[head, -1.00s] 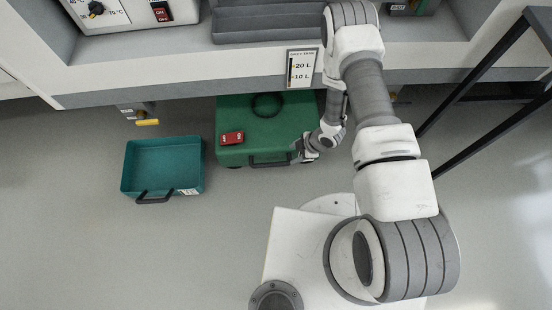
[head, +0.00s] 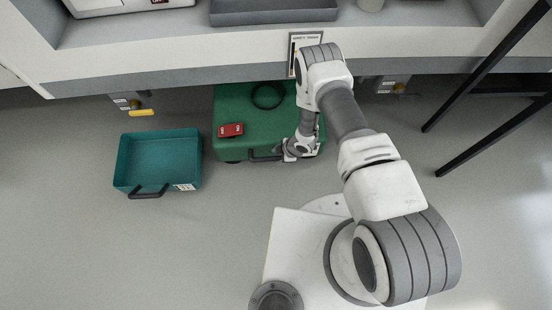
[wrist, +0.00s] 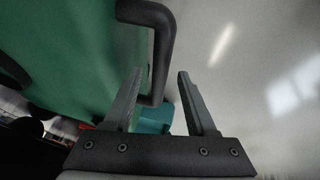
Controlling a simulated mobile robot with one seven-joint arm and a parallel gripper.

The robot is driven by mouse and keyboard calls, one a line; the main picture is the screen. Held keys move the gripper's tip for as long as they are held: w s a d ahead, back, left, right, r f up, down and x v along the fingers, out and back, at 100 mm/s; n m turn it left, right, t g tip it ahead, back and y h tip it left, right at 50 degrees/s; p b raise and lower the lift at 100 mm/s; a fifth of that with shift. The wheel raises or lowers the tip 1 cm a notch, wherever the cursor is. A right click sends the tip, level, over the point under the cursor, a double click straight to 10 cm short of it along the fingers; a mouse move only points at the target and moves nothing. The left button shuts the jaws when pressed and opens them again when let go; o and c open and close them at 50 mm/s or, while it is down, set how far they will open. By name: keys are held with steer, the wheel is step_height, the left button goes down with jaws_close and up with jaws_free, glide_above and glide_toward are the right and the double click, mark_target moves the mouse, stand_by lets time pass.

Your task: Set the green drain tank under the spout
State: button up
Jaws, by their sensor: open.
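The green drain tank (head: 235,108) sits on the floor at the cabinet's foot, with a black ring and a red two-part tag on top. Its black handle (head: 262,158) is on the near side. My gripper (head: 281,150) is at the right part of this handle. In the wrist view my gripper (wrist: 158,75) is open, and the black handle bar (wrist: 161,55) runs between or just beyond its fingers; contact cannot be told. A spout with a yellow lever (head: 141,112) is under the cabinet, left of the tank. A second outlet (head: 397,87) is on the right.
An open teal tray (head: 160,160) with a black handle stands on the floor left of the tank, in front of the yellow-lever spout. Black slanted legs (head: 480,75) stand at the right. The overhanging cabinet edge (head: 200,80) is above the tank's back. The near left floor is clear.

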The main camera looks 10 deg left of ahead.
steer(key=shift+a+f, duration=0.2)
steer(key=shift+f, duration=0.2)
steer(key=shift+c, duration=0.2)
jaws_close()
steer(key=shift+w, duration=0.1)
stand_by(1.0)
